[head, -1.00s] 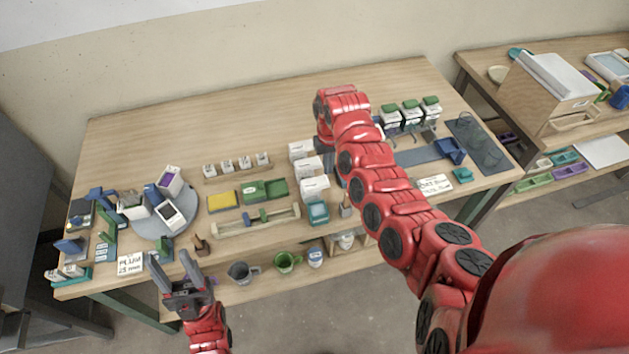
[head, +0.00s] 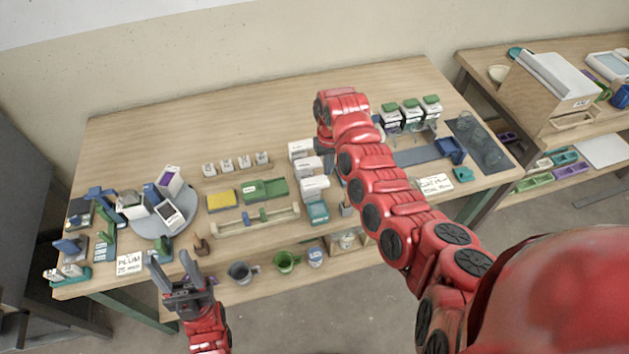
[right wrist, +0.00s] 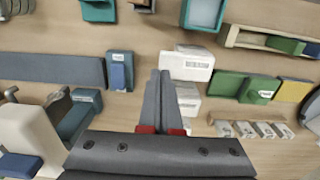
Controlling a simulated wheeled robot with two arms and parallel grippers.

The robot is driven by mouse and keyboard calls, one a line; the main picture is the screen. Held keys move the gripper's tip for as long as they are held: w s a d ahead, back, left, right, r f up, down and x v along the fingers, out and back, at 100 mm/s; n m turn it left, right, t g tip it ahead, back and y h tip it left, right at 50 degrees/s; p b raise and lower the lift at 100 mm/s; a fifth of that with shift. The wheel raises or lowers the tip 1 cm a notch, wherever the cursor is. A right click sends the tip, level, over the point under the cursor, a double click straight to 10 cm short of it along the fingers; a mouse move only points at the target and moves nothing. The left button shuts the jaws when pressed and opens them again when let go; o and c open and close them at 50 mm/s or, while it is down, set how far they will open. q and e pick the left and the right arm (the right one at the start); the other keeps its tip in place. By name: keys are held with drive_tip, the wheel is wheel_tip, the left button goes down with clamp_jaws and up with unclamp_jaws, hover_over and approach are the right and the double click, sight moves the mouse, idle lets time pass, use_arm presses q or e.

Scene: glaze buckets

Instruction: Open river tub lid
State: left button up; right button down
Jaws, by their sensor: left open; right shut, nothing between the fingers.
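Small white tubs with green lids (head: 411,110) stand in a row at the back right of the table. I cannot read their labels, so I cannot tell which is the river tub. In the right wrist view, a large pale tub-like body (right wrist: 25,135) is at the lower left, partly cut off. My right gripper (right wrist: 160,75) is shut and empty above the table, beside white boxes (right wrist: 187,64); in the head view its fingers are mostly hidden behind my arm.
A grey turntable (head: 180,222) with boxes stands at the left. A yellow sponge-like block (head: 221,200), a green box (head: 265,189) and a wooden rack (head: 255,219) lie mid-table. A blue-grey mat (head: 418,155) lies right of centre. The back left of the table is clear.

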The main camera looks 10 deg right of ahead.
drive_tip(key=shift+f+b, duration=1)
drive_tip(key=shift+f, duration=0.85)
drive_tip(key=d+r+p, duration=0.2)
drive_tip(key=d+r, duration=0.1)
drive_tip(key=r, duration=0.5)
idle(0.8)
